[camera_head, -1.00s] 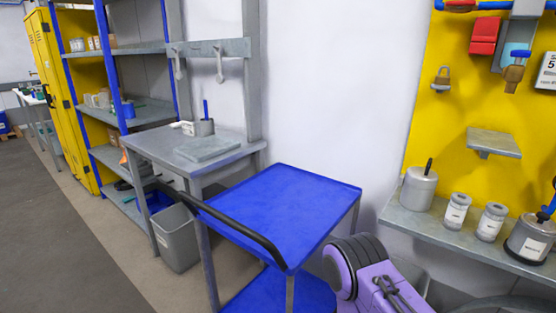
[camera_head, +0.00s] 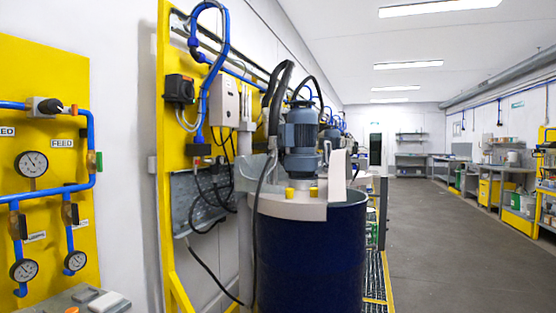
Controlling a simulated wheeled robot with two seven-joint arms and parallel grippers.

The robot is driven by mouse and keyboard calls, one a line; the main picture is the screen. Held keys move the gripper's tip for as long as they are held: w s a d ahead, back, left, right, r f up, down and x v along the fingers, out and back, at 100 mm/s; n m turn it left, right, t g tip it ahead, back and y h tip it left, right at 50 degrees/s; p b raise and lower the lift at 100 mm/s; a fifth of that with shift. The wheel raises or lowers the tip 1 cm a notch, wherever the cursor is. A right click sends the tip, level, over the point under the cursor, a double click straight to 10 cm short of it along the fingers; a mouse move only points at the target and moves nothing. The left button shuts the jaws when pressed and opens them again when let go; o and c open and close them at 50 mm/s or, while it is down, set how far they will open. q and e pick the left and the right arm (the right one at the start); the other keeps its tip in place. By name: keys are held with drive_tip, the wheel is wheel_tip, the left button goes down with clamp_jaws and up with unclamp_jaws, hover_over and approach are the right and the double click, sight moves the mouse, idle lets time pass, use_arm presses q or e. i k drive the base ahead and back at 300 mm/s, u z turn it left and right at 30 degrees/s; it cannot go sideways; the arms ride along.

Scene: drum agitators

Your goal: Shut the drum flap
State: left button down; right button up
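A dark blue drum (camera_head: 310,255) stands in the middle of the head view. A pale panel (camera_head: 337,178) stands up from the lid to the right of the motor. It looks like the drum flap in a raised position, but its hinge is not clear. Two small yellow parts sit on the lid at the motor's foot. Neither of my grippers is in view.
A yellow frame (camera_head: 163,180) with hoses and cables stands left of the drum. A yellow gauge panel (camera_head: 50,150) is on the left wall. The grey floor (camera_head: 430,240) to the right is clear, with workbenches along the far right wall.

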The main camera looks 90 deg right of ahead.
sight(339, 167)
drive_tip(key=z, duration=3.65)
drive_tip(key=i, duration=0.4)
drive_tip(key=u, duration=0.05)
